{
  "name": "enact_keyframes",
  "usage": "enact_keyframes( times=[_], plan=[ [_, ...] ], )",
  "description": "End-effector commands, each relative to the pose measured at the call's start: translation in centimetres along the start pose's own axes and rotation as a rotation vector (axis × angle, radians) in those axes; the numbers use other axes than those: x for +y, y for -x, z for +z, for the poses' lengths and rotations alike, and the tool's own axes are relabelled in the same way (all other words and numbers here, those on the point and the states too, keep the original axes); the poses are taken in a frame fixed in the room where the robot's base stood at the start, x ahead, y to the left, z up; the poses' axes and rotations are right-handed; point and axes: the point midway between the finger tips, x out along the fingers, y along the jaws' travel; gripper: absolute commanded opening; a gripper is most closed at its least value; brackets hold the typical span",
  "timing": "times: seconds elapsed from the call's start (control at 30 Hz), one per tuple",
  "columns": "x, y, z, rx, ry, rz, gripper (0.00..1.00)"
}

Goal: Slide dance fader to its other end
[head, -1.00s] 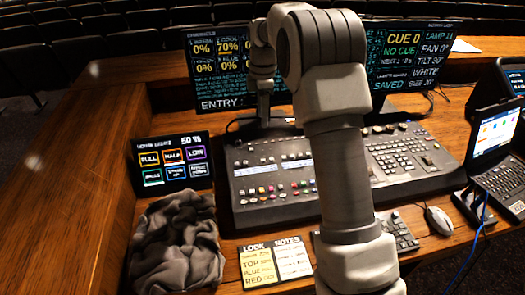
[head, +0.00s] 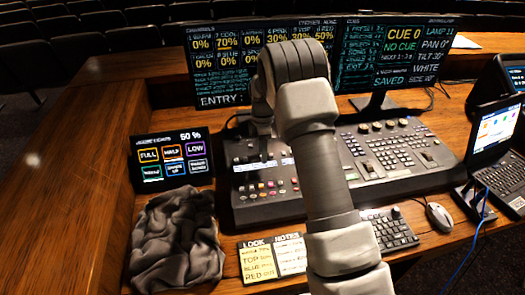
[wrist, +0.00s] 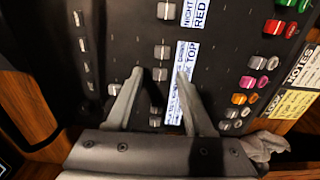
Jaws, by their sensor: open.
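The mixing desk (head: 400,168) lies on the wooden table. My gripper (head: 264,150) hangs over its left part in the head view. In the wrist view my gripper (wrist: 160,76) is open, with its two fingers low over the panel. A grey fader cap (wrist: 160,74) shows between the fingertips; I cannot tell whether the fingers touch it. More caps stand in the same row, such as one farther up (wrist: 162,52). The dance label is not readable, so I cannot tell which cap is the dance fader.
Coloured buttons (wrist: 268,62) lie right of the labels in the wrist view. A grey cloth (head: 176,240), a small touch screen (head: 172,160) and a notes card (head: 257,262) lie around the desk. Monitors (head: 395,55) stand behind; a laptop (head: 497,140) is at right.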

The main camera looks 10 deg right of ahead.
Motion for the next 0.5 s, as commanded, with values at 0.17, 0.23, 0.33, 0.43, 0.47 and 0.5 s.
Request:
enact_keyframes(
  times=[0.17, 0.23, 0.33, 0.43, 0.47, 0.5],
  plan=[
    [0.01, -0.04, 0.00, 0.000, 0.000, 0.001, 0.53],
    [0.01, -0.04, 0.00, 0.000, 0.000, 0.000, 0.51],
    [0.01, -0.02, 0.00, 0.000, 0.000, 0.001, 0.33],
    [0.02, -0.01, 0.00, 0.000, 0.000, 0.001, 0.15],
    [0.02, -0.01, 0.00, 0.000, 0.000, 0.001, 0.09],
    [0.02, -0.01, 0.00, 0.000, 0.000, 0.001, 0.02]
  ],
)
